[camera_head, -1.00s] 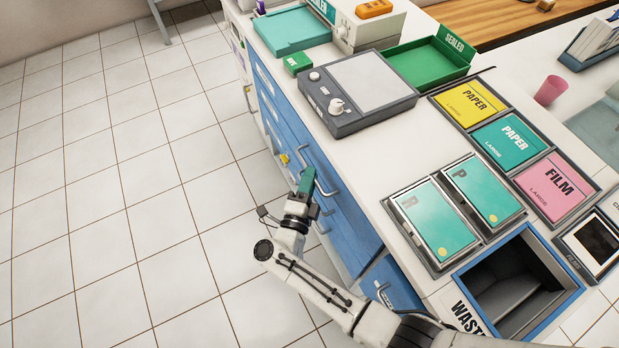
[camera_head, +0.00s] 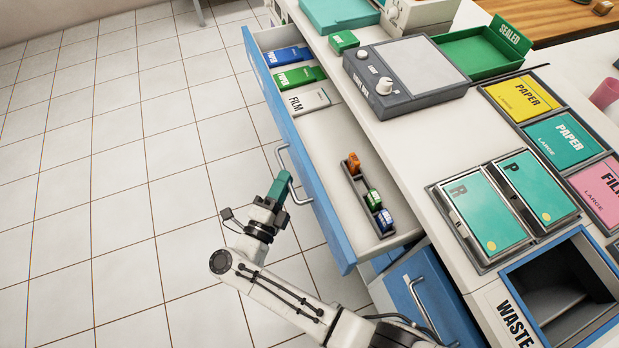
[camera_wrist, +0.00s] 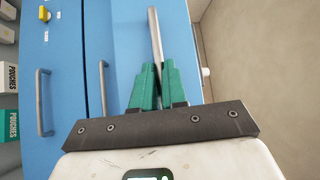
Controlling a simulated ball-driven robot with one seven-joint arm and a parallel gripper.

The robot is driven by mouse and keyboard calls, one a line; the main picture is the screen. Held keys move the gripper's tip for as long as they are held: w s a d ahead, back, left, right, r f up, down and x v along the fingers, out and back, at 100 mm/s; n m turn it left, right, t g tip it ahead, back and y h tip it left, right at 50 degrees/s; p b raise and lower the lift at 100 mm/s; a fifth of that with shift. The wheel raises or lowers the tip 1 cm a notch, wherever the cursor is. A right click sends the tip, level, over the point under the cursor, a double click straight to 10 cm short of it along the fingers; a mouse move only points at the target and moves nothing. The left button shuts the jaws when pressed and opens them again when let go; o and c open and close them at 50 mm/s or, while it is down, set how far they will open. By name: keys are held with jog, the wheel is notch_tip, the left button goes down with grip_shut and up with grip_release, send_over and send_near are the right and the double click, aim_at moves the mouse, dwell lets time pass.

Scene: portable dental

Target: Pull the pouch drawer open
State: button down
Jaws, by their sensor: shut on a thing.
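The pouch drawer (camera_head: 345,250) is pulled well out from the blue cabinet in the head view. Inside are a blue pouch pack (camera_head: 287,55), a green pouch pack (camera_head: 300,77) and a white FILM pack (camera_head: 309,101). My gripper (camera_head: 281,180) is at the drawer's metal handle (camera_head: 295,190), on its outer side. In the wrist view, the green fingers of my gripper (camera_wrist: 156,72) are closed around the handle bar (camera_wrist: 155,32). Part of the handle is hidden by the fingers.
A narrow holder (camera_head: 366,190) with small orange, green and blue items lies in the drawer. A lower blue front with a handle (camera_head: 425,305) is at the right. The worktop carries a grey sealer-like device (camera_head: 410,75). Tiled floor (camera_head: 110,170) at left is clear.

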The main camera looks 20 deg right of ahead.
jog(key=a+b, duration=0.3)
jog(key=a, duration=0.4)
jog(key=shift+a, duration=0.35)
jog(key=c, duration=1.2)
grip_release()
jog(key=shift+o, duration=0.2)
jog(key=b+v, duration=0.2)
jog(key=v, duration=0.8)
jog(key=shift+s+a, duration=0.25)
jog(key=shift+a, duration=0.05)
jog(key=shift+f, duration=0.1)
